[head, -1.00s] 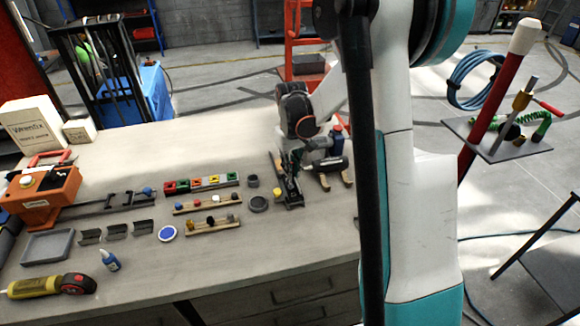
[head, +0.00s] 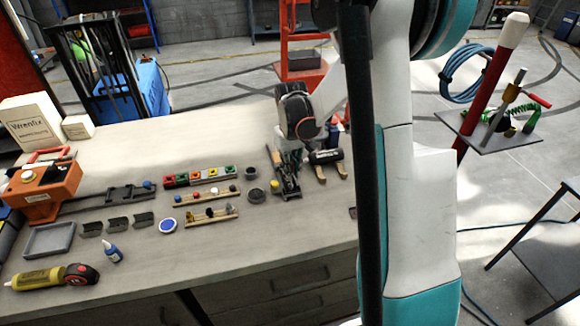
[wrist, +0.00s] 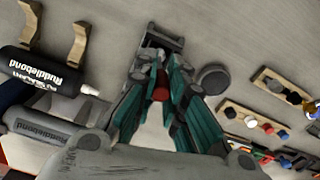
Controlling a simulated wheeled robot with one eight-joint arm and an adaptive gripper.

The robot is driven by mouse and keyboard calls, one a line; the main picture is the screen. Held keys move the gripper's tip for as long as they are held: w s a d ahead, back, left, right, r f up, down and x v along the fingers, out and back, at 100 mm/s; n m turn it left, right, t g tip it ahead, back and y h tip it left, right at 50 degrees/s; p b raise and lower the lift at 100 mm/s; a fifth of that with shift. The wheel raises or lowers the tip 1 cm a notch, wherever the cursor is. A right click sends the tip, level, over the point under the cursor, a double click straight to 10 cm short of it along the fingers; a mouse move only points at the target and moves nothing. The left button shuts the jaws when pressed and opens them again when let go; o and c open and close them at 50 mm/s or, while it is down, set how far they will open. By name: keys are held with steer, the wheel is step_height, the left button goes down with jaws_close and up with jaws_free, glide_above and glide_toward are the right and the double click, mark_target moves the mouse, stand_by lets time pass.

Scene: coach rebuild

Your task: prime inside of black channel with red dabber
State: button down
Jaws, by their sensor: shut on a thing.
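My gripper (wrist: 160,95) is shut on the red dabber (wrist: 160,86); only a short red part shows between the teal fingers. In the head view, my gripper (head: 290,158) is over the right part of the bench, and the dabber is hidden. A dark fixture (head: 284,182) stands right beside the gripper; its grey end (wrist: 160,38) shows beyond the fingertips in the wrist view. I cannot tell whether a channel sits in it or whether the dabber touches it. Several dark channel pieces (head: 118,222) lie apart on the left of the bench.
A black Ruddlebond bottle (wrist: 42,68) lies on a wooden cradle (wrist: 76,45). A round dark dish (wrist: 211,78) is right of the fingers. Racks with coloured knobs (head: 210,217), a blue-topped tin (head: 167,226) and an orange machine (head: 45,192) stand farther left.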

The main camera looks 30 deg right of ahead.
steer(key=shift+w+r, duration=0.15)
steer(key=shift+r, duration=0.7)
steer(key=shift+r+p, duration=0.35)
steer(key=shift+r, duration=0.4)
steer(key=shift+r+p, duration=1.65)
steer(key=shift+r, duration=0.85)
